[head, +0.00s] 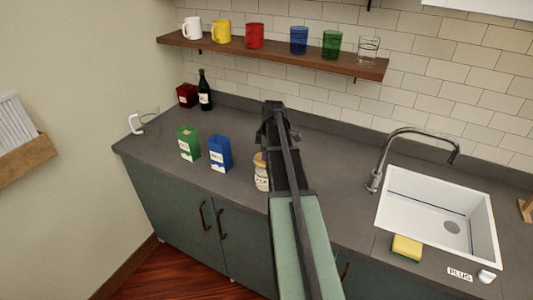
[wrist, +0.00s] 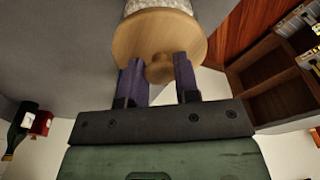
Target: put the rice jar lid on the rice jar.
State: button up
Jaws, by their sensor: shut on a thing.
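The rice jar (head: 262,181) stands on the grey counter, a pale labelled jar partly hidden behind my arm in the head view. The rice jar lid (wrist: 132,38) is a round wooden disc with a knob. In the head view its tan edge (head: 259,158) shows at the jar's top. In the wrist view my gripper (wrist: 160,70) has its two purple fingers either side of the knob and is shut on it. The jar's speckled body (wrist: 158,6) shows directly beyond the lid. I cannot tell whether the lid is fully seated.
A blue box (head: 220,155) and a green box (head: 188,144) stand left of the jar. A bottle (head: 204,92) and red box (head: 187,95) are at the back left. The sink (head: 436,212), faucet (head: 375,178) and sponge (head: 407,248) are right. A shelf (head: 270,52) holds mugs and glasses.

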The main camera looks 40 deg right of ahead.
jog(key=o, duration=1)
jog(key=r+p, duration=0.7)
jog(key=d+r+p, duration=0.1)
jog(key=r+p, duration=0.2)
jog(key=shift+s+r+p, duration=0.35)
jog(key=shift+s, duration=0.05)
